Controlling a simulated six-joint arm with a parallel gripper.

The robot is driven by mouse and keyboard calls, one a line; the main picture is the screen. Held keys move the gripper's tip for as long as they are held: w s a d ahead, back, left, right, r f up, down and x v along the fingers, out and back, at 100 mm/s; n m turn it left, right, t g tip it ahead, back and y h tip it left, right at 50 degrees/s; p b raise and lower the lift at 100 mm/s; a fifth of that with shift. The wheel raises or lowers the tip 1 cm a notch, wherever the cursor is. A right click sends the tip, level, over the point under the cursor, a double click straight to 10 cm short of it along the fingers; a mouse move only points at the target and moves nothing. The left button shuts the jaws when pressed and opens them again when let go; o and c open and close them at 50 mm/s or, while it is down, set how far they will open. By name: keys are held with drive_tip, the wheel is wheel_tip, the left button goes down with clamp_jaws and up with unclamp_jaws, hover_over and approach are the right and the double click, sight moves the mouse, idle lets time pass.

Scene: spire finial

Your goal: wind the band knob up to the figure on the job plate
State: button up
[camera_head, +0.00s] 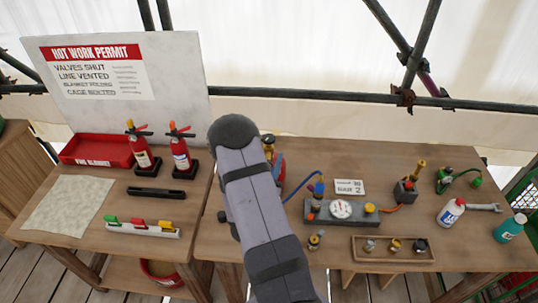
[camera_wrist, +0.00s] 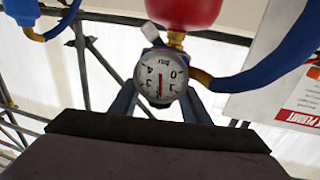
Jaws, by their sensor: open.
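In the head view a small white job plate (camera_head: 349,187) lies on the right bench; its lower line ends in a 2 and the rest is too small to read surely. In the wrist view a round white gauge (camera_wrist: 161,80) marked bar appears upside down, with a red needle. A brass fitting (camera_wrist: 175,38) and a red body (camera_wrist: 187,12) show beside it. I cannot tell which part is the band knob. My gripper (camera_wrist: 160,98) is open, its two fingers on either side of the gauge; contact cannot be told. My arm hides the gripper in the head view.
A grey block with a dial (camera_head: 341,209) stands right of my arm, with blue and orange hoses. Two extinguishers (camera_head: 181,158) stand on the left bench.

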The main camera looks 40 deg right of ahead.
drive_tip(key=shift+w+d, duration=0.2)
drive_tip(key=shift+d, duration=0.1)
drive_tip(key=shift+c, duration=0.7)
drive_tip(key=c, duration=0.9)
drive_tip(key=shift+n+t+y+b, duration=0.35)
drive_tip(key=shift+n+t+y, duration=0.05)
drive_tip(key=shift+t, duration=0.1)
drive_tip(key=shift+w+a+n+t+y, duration=0.15)
drive_tip(key=shift+w+n+t+y, duration=0.05)
drive_tip(key=shift+n+t+y, duration=0.2)
